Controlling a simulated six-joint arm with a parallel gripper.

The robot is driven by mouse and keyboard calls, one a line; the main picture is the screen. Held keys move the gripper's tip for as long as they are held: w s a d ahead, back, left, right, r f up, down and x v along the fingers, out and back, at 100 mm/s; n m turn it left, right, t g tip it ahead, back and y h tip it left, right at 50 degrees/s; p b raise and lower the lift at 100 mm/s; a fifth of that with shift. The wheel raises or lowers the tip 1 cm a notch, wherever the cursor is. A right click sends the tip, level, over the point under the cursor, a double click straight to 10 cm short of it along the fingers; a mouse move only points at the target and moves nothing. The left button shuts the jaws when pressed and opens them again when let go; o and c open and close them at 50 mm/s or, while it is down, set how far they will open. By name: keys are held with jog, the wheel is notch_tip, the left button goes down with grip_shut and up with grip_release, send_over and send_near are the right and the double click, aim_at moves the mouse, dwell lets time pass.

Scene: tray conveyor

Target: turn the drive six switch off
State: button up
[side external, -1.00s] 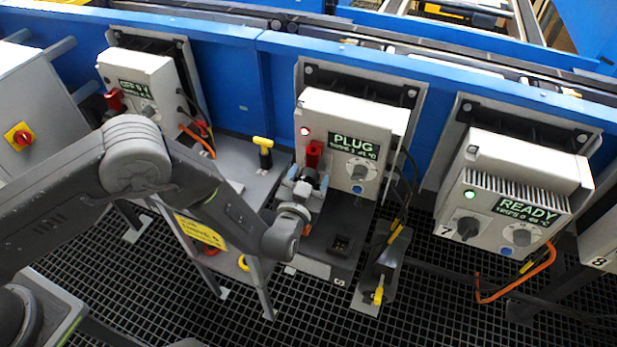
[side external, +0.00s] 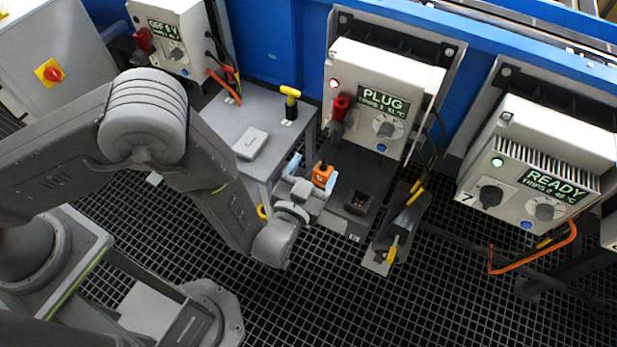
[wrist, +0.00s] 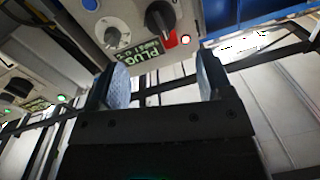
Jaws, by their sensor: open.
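Drive six, as I take it, is the middle white box (side external: 380,75) with a lit PLUG display and a red light. Its switch (side external: 340,112) on the left of the face has a red part and a dark lower part. In the wrist view the switch (wrist: 160,18) is a black knob with red beside it. Its exact setting is unclear. My gripper (side external: 312,172) is open, below and left of the switch and apart from it. The wrist view shows both pale blue fingertips (wrist: 163,85) spread with nothing visible between them.
An orange block (side external: 322,174) shows by my fingertips; whether it touches them is unclear. A grey table (side external: 255,110) with a yellow-handled tool (side external: 290,100) stands left. A dark socket (side external: 359,202) and a yellow-tipped plug (side external: 392,250) lie below the box. Drive seven (side external: 540,150) is right.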

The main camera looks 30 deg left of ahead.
aim_at(328, 140)
jog(key=shift+s+d, duration=0.1)
jog(key=shift+s, duration=0.95)
jog(key=w, duration=0.4)
jog(key=w+m+h, duration=0.1)
jog(key=w, duration=0.4)
jog(key=w+a+m+h, duration=0.1)
jog(key=w, duration=0.4)
jog(key=shift+a+f, duration=0.1)
jog(key=shift+f, duration=0.05)
jog(key=c, duration=0.9)
jog(key=shift+n, duration=1.5)
